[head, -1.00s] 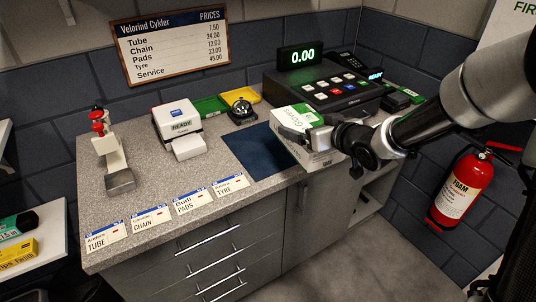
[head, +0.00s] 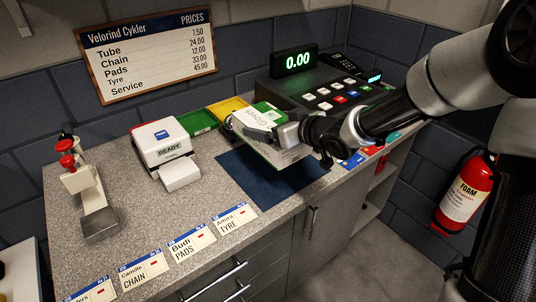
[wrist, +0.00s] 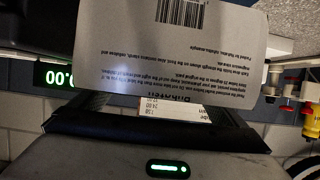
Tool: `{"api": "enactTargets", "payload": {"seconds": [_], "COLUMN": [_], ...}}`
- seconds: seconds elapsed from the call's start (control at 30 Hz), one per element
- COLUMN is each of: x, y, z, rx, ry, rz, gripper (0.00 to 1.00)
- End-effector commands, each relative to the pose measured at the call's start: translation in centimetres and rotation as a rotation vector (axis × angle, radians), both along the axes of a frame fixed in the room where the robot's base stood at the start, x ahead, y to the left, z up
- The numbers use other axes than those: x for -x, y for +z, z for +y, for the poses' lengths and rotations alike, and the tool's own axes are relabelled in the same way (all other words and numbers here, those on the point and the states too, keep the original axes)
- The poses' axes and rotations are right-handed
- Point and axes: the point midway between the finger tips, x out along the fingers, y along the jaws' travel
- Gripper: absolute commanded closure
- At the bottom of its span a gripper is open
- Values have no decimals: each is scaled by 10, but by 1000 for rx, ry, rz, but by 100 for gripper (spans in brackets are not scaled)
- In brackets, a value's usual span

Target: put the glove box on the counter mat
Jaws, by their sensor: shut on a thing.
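The glove box (head: 262,148) is white with a green top and the word "Gloves". My gripper (head: 275,137) is shut on it in the head view. The box is tilted and looks to be above the dark blue counter mat (head: 245,179); whether it touches the mat is hidden. The mat lies on the speckled counter, with its left and front parts bare. In the wrist view, the printed white face of the glove box (wrist: 170,50) with a barcode fills the upper middle.
A cash register (head: 325,92) with a display (head: 294,60) stands behind the box. Green (head: 196,122) and yellow (head: 228,108) trays, a label printer (head: 161,145) and a red-topped tool (head: 85,190) stand left. Name cards (head: 192,243) line the front edge.

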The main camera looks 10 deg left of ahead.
Motion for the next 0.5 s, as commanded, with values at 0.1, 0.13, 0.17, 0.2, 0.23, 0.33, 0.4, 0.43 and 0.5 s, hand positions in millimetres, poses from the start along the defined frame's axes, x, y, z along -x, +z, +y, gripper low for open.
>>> {"api": "enactTargets", "payload": {"seconds": [0.1,0.13,0.17,0.2,0.23,0.33,0.4,0.43,0.5], "x": [0,0,0,0,0,0,0,0,0], "y": [-27,-31,-34,-37,-39,-45,-52,-56,-68], "z": [1,1,1,1,1,0,0,0,1], "rx": [-2,-2,-2,-2,-1,-1,-1,-1,-1], "ry": [1,0,0,1,1,0,0,0,0], "rz": [2,1,1,0,0,0,0,0,2], "gripper": [40,40,40,40,40,40,40,40,40]}}
